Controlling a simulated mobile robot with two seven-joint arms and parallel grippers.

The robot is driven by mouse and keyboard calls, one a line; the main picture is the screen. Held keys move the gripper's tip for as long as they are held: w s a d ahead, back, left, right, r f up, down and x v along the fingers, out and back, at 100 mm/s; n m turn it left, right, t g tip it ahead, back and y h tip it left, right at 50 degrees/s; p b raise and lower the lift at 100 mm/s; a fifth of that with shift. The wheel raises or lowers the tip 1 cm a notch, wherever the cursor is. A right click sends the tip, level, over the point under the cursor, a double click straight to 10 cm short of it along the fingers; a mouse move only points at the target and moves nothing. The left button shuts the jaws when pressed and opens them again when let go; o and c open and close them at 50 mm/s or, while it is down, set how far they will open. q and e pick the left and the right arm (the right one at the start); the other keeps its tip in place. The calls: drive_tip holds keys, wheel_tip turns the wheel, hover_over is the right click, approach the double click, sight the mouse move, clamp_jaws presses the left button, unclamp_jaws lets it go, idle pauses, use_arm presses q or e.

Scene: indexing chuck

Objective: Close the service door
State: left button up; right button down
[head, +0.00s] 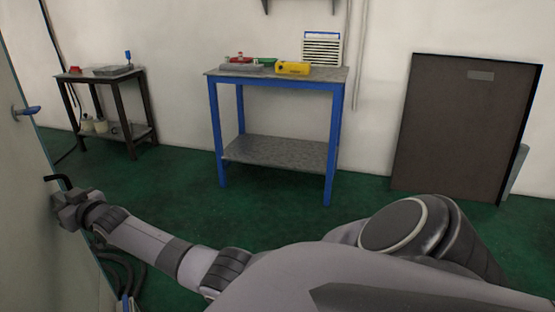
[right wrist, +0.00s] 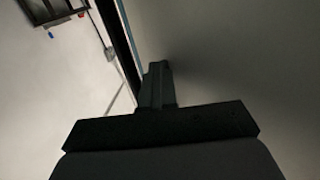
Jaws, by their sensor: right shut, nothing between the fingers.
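The service door appears to be the large pale panel (head: 25,185) at the left edge of the head view, with a blue handle (head: 30,110) near its upright edge. My right gripper (head: 60,203) is at the panel's face, below the handle and close to the edge. In the right wrist view my fingers (right wrist: 156,85) are shut together and empty, beside the grey panel face (right wrist: 235,75) and its dark edge. I cannot tell whether they touch it. My left gripper is not in view.
A blue-framed workbench (head: 277,86) with a yellow box (head: 293,68) stands by the back wall. A dark side table (head: 105,75) stands at back left. A dark brown panel (head: 462,135) stands at right. Hoses (head: 122,268) lie low near the door. The green floor (head: 180,190) between is clear.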

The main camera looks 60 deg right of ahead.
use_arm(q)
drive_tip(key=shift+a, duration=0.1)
use_arm(e)
drive_tip(key=shift+w+a+r, duration=0.15)
drive_tip(key=shift+a+r, duration=0.3)
drive_tip(key=shift+a, duration=0.1)
use_arm(q)
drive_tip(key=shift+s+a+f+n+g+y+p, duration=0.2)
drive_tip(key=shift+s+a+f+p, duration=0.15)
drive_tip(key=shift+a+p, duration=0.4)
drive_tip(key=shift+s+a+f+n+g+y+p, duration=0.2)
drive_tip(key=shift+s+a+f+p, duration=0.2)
drive_tip(key=shift+p, duration=0.5)
use_arm(e)
drive_tip(key=s+d+f, duration=0.1)
drive_tip(key=s, duration=0.6)
drive_tip(key=shift+s, duration=0.25)
